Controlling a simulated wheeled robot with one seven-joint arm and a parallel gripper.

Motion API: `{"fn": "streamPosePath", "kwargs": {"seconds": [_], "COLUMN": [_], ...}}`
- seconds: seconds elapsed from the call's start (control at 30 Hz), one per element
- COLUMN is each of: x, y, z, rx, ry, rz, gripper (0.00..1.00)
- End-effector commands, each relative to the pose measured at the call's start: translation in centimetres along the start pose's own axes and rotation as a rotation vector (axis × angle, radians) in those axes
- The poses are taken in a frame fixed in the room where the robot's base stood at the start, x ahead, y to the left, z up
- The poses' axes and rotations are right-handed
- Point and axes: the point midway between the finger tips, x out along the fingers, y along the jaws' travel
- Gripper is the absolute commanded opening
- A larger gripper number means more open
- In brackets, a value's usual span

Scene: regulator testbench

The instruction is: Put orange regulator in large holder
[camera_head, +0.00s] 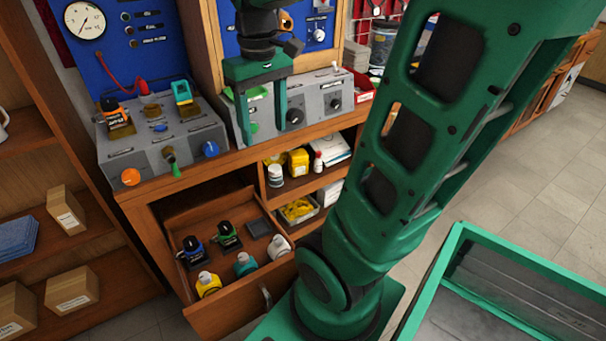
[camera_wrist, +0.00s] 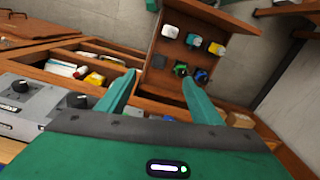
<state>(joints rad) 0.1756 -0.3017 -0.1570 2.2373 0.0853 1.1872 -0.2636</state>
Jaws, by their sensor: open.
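The orange regulator (camera_head: 115,120), a dark body with orange markings, stands upright at the back left of the grey testbench (camera_head: 140,158) in the head view. I cannot tell which part is the large holder. My gripper (camera_head: 264,130) points down over the grey box right of the testbench, well to the right of the regulator. Its two green fingers are apart and empty, as the wrist view also shows (camera_wrist: 158,78). The orange regulator is not visible in the wrist view.
Below the bench, an open drawer (camera_head: 222,310) holds a blue regulator (camera_head: 192,252), a green regulator (camera_head: 228,235) and several bottles. It also shows in the wrist view (camera_wrist: 157,52). Knobs and a pressure-gauge panel (camera_head: 130,45) stand around the bench. Shelves with cartons are at left.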

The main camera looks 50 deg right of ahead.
Motion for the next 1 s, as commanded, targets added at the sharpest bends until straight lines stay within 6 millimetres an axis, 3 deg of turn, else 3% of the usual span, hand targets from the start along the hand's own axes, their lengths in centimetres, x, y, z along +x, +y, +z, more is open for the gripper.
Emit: {"fn": "streamPosePath", "kwargs": {"seconds": [0.03, 0.1, 0.2, 0.3, 0.43, 0.9, 1.0], "x": [1.5, 3.4, 5.6, 7.1, 7.8, 7.8, 8.3], "y": [0.5, 1.1, 1.5, 1.6, 1.6, 1.6, 1.4], "z": [2.7, 5.7, 9.0, 11.0, 12.0, 12.0, 10.7], "rx": [0.083, 0.191, 0.308, 0.381, 0.416, 0.415, 0.415], "ry": [-0.001, -0.003, -0.006, -0.008, -0.009, -0.010, -0.025], "rz": [-0.002, -0.001, 0.000, 0.001, 0.003, 0.003, 0.008], "gripper": [0.60, 0.60, 0.60, 0.60, 0.60, 0.60, 0.60]}}
